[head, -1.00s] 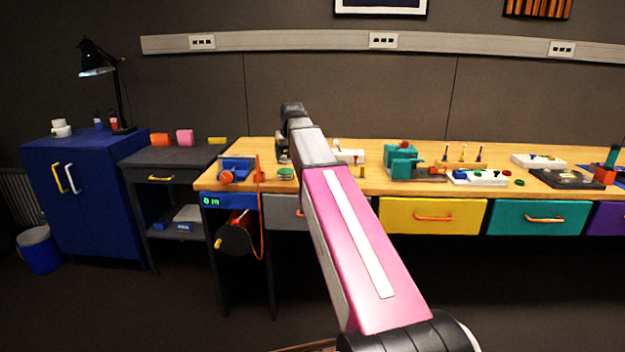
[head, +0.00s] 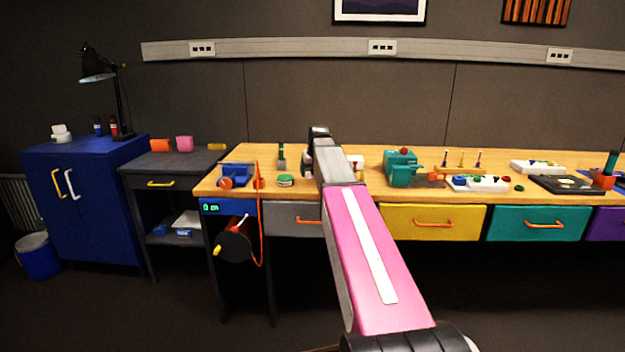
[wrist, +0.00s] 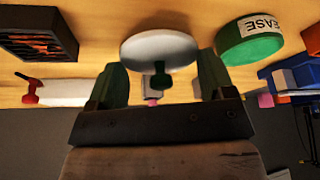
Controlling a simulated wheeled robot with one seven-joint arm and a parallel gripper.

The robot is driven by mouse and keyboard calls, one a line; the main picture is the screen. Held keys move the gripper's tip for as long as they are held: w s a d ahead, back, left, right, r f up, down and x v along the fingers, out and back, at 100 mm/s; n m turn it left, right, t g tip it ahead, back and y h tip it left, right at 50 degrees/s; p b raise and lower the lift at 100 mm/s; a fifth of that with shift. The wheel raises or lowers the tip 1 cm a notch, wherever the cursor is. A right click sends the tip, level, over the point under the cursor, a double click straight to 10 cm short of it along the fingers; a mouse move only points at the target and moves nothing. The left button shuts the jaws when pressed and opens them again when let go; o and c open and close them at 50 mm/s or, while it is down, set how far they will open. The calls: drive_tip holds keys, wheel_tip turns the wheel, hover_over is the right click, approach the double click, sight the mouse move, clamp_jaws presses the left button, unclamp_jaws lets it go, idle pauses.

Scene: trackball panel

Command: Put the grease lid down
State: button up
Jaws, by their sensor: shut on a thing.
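The grease lid (wrist: 150,48), a pale round disc with a dark green knob (wrist: 160,76), is between the two green fingers of my gripper (wrist: 160,85) in the wrist view. In the head view the tin (head: 285,181) is on the wooden bench, left of my arm. My arm hides most of the gripper there, and I cannot make out the lid in that view.
A dark box with a slatted top (wrist: 40,35) and a red-and-white item (wrist: 55,92) are on the left in the wrist view. A blue vise (head: 236,175) is left of the tin. A teal machine (head: 402,168) is right of my arm. Some bench (head: 330,196) near the front edge is bare.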

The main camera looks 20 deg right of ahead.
sight(313, 184)
drive_tip(key=shift+f, duration=1.7)
drive_tip(key=shift+s+f, duration=0.1)
drive_tip(key=shift+f, duration=0.15)
drive_tip(key=o, duration=0.9)
drive_tip(key=shift+f, duration=0.1)
drive_tip(key=shift+c, duration=0.2)
drive_tip(key=shift+f, duration=0.1)
drive_tip(key=shift+d+r, duration=0.1)
drive_tip(key=shift+r, duration=0.15)
drive_tip(key=v, duration=1.2)
drive_tip(key=shift+r, duration=0.25)
